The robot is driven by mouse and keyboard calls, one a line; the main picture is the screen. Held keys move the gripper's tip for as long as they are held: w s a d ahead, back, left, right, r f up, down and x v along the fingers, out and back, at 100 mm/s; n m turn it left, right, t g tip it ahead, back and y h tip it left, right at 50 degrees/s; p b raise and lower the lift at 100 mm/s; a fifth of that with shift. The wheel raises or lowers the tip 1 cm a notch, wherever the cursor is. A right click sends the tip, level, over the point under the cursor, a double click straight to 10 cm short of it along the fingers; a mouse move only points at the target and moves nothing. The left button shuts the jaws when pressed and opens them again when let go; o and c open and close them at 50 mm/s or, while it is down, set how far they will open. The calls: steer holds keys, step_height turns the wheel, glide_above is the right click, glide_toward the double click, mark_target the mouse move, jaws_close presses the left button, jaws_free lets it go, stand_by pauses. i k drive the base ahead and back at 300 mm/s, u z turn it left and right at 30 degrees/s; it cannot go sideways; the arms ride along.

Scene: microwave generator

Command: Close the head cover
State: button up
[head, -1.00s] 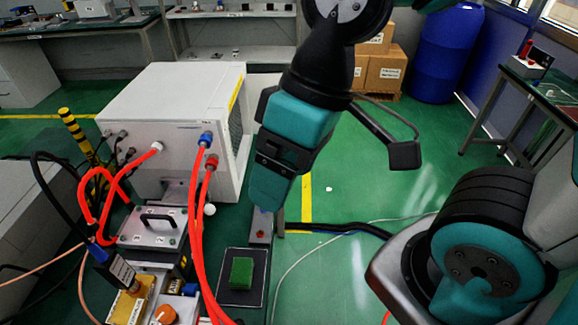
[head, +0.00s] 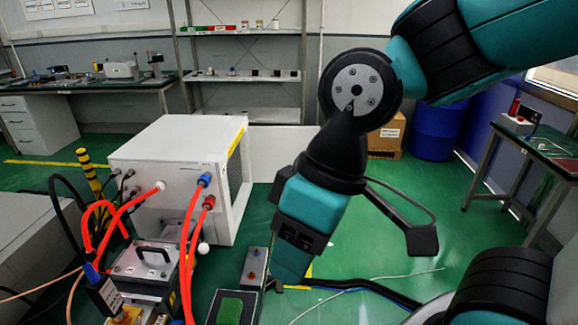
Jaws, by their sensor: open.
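A grey metal unit with a black handle on its top plate (head: 140,267) stands at the lower left in the head view. This plate looks like the head cover, but I cannot tell for sure, nor whether it is open or closed. My gripper (head: 290,278) points down, to the right of the unit and clear of the plate. It is open, and I see nothing held in it. Its fingers show from the side, so the gap between them is hidden.
A white generator cabinet (head: 165,165) stands behind the unit. Red hoses (head: 187,245) hang between the unit and my gripper. Black cables cross the green floor at right.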

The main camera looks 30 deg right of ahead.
mark_target(272, 149)
steer(key=k, duration=0.2)
steer(key=z, duration=1.2)
steer(key=i, duration=5)
steer(key=u, duration=4.6)
